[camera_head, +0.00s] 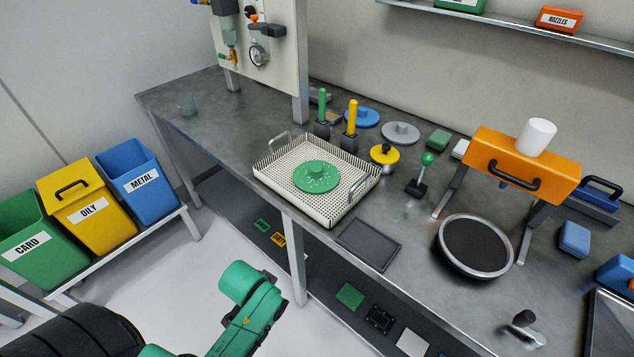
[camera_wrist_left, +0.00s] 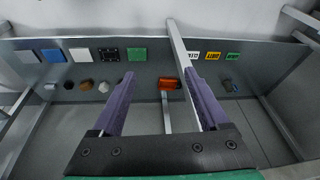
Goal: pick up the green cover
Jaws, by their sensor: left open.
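My right gripper is not in view.
A dark flat tray (camera_head: 368,244) lies just right of the white tray. Green (camera_head: 322,110) and yellow-handled (camera_head: 351,118) tools stand behind it. An orange-topped stand (camera_head: 520,165) is at right. The bench left of the tray is largely clear. Labelled bins (camera_head: 80,205) stand at left.

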